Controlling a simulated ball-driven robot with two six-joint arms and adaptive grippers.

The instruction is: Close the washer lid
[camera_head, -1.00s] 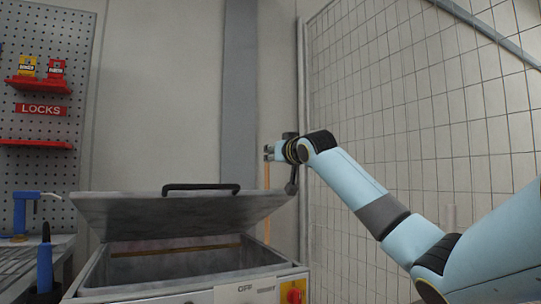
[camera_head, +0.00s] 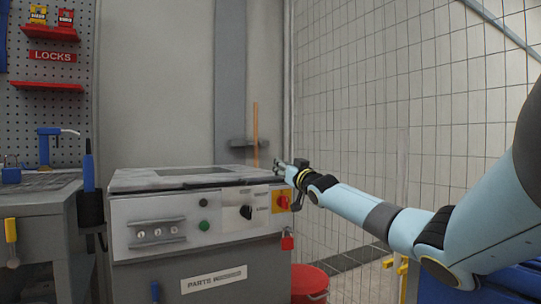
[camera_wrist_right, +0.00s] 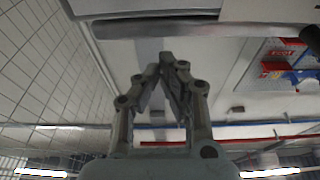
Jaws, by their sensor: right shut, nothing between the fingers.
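The washer (camera_head: 150,230) is a grey metal box with a control panel on its front. Its grey lid (camera_head: 135,181) lies flat, level with the top of the box, and I see no gap under its front edge. A dark strip, which looks like the lid handle (camera_head: 208,184), sits at the front edge. My right gripper (camera_head: 280,168) is at the lid's right front corner; whether it touches the lid I cannot tell. In the right wrist view its fingers (camera_wrist_right: 168,62) are together and empty. My left gripper is not in view.
A red bucket (camera_head: 309,283) stands at the washer's right. A workbench (camera_head: 35,215) with tools is on the left. A mesh fence (camera_head: 370,110) runs along the right. A red padlock (camera_head: 287,240) hangs at the washer's right front.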

